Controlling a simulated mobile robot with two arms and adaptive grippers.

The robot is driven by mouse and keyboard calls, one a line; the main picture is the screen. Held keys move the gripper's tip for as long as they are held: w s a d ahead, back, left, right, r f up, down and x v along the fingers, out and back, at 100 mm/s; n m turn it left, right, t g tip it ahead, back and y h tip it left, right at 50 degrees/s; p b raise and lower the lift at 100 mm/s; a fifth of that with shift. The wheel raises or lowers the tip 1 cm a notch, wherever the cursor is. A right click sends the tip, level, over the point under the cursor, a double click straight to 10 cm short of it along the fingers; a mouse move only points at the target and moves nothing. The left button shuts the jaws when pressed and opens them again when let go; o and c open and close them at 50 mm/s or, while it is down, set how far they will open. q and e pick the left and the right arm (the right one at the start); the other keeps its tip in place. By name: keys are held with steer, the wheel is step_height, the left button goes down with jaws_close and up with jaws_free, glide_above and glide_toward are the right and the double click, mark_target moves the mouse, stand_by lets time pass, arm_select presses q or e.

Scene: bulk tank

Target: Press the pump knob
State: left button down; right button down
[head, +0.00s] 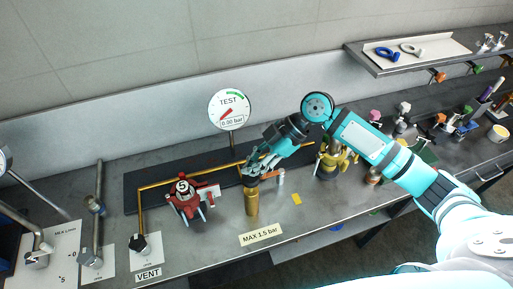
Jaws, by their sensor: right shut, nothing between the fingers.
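A brass cylinder (252,203), which looks like the pump, stands upright on the bench behind the "MAX 1.5 bar" label (261,235). My right gripper (252,174) is shut and empty, its fingertips at the top of this cylinder. The gripper hides the cylinder's top, so I cannot make out a knob there or tell whether the fingers touch it. The round TEST gauge (229,109) behind reads 0.00 bar, its red needle at the lower left. My left gripper is not in view.
A red device marked 5 (187,197) stands left of the cylinder, with the VENT valve (143,246) further left. A brass fitting (330,163) stands to the right under my arm. A shelf (420,55) juts out at upper right, above several small parts.

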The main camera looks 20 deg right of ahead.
mark_target(251, 179)
steer(key=shift+f, duration=0.35)
step_height(251, 179, down, 4)
steer(key=b, duration=0.3)
steer(key=shift+r, duration=0.25)
steer(key=shift+r+p, duration=0.1)
steer(key=shift+p, duration=0.2)
